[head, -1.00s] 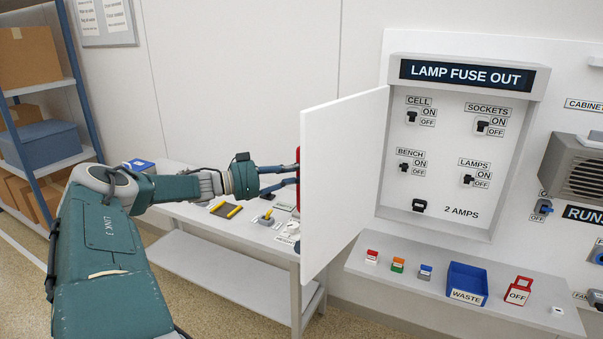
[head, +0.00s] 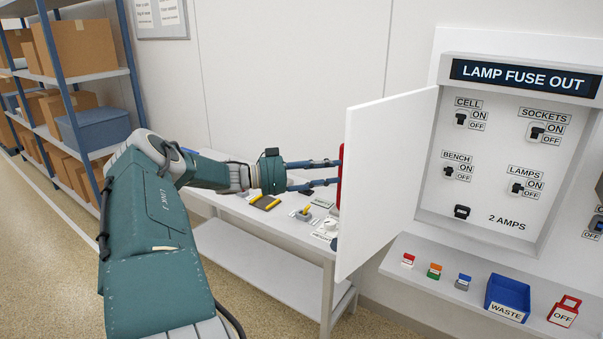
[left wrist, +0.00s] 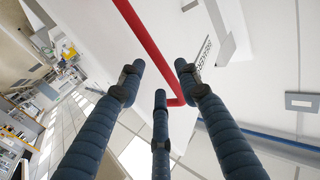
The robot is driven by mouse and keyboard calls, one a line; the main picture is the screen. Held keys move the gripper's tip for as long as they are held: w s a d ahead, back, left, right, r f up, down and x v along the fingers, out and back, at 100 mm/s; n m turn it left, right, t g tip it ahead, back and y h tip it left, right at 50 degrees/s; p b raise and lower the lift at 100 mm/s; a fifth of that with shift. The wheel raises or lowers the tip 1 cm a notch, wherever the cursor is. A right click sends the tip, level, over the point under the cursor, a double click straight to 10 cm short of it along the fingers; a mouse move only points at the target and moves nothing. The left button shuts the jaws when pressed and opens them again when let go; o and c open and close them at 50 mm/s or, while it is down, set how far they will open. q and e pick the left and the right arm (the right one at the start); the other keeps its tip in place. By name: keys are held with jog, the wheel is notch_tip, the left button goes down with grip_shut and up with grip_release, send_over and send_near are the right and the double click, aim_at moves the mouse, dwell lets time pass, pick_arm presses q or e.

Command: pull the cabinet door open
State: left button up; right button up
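The white cabinet door (head: 385,180) stands wide open, swung out to the left of the cabinet (head: 505,150). Its red handle (head: 339,177) is on the door's left-facing side, mostly edge-on in the head view. My left gripper (head: 338,171) is at this handle with its fingers spread apart. In the left wrist view, the red handle bar (left wrist: 150,45) passes beyond and between the fingertips of the left gripper (left wrist: 160,78), and the fingers are not closed around it. Whether any finger touches the bar cannot be told. My right gripper is not in view.
A white table (head: 265,255) with small items stands behind my left arm. A rack with boxes (head: 80,50) stands at the left. Floor is clear between rack and table.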

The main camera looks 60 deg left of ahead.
pick_arm(q)
jog(key=v, duration=0.8)
jog(key=shift+s, duration=0.1)
jog(key=d+f+n+g+y+b, duration=0.1)
jog(key=d+f+y, duration=0.1)
jog(key=f, duration=1.4)
jog(key=d+f+n+g+y+b, duration=0.1)
jog(key=d+f+g+y, duration=0.1)
jog(key=f, duration=1.4)
jog(key=s+d+f+g+y, duration=0.1)
jog(key=s+d+f, duration=0.15)
jog(key=f, duration=0.55)
jog(key=s+d+f+g, duration=0.1)
jog(key=d+f, duration=0.2)
jog(key=f, duration=0.4)
jog(key=s+d+f+g+y, duration=0.1)
jog(key=s+d+f, duration=0.15)
jog(key=f, duration=0.55)
jog(key=s+d+f+g+b, duration=0.3)
jog(key=s+d+f+g, duration=0.4)
jog(key=s+d+f, duration=1.45)
jog(key=s+d+f+g, duration=0.3)
jog(key=s+d+f, duration=0.2)
jog(key=s+d, duration=0.3)
jog(key=d, duration=0.3)
jog(key=shift+s+d+f+m, duration=0.15)
jog(key=shift+d+m, duration=0.15)
jog(key=shift+d, duration=0.1)
